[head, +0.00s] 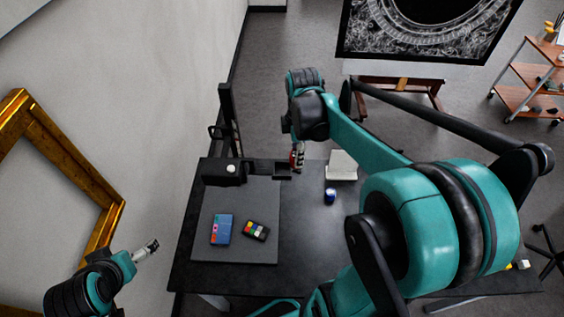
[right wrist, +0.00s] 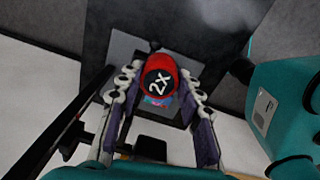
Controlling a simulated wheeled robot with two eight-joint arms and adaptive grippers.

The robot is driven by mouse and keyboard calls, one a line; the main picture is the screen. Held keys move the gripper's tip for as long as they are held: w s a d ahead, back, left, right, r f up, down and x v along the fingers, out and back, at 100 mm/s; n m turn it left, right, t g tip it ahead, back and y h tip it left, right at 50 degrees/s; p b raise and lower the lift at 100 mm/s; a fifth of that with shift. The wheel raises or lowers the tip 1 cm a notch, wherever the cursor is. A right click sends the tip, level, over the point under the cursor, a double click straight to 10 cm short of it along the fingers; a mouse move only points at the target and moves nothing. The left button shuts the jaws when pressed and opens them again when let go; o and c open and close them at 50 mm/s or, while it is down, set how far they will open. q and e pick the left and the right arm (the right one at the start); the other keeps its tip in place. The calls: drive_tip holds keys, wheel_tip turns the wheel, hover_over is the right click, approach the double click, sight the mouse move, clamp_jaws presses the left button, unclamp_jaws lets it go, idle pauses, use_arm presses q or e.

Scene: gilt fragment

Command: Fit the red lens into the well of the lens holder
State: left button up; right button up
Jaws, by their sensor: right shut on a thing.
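The red lens (right wrist: 150,74) has a black end marked "2x" in white and sits between the fingertips of my right gripper (right wrist: 157,90). In the head view the lens (head: 296,158) shows as a small red patch below my right wrist, over the back of the black table. A small dark block (head: 283,170) is close beside it in that view; I cannot tell whether it is the lens holder, and no well is clear. My left gripper (head: 147,249) is away to the left of the table, with nothing visible in it; its jaw opening is too small to judge.
On the black table (head: 310,235) lie a grey mat (head: 230,252), a blue box (head: 221,229) and a dark block with coloured squares (head: 256,231). A black device (head: 222,173), a blue jar (head: 330,196) and a white block (head: 342,165) stand farther back.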

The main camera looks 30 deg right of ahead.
drive_tip(key=w+a+f, duration=0.1)
drive_tip(key=w, duration=0.1)
drive_tip(key=w+a+f, duration=0.1)
drive_tip(key=shift+w+a+f, duration=0.35)
drive_tip(key=shift+a+f, duration=0.05)
wheel_tip(320, 180, down, 3)
drive_tip(key=shift+f, duration=0.5)
drive_tip(key=shift+s+f, duration=0.1)
drive_tip(key=shift+f+b, duration=0.5)
drive_tip(key=shift+b, duration=0.2)
drive_tip(key=o, duration=1.1)
drive_tip(key=shift+o, duration=0.2)
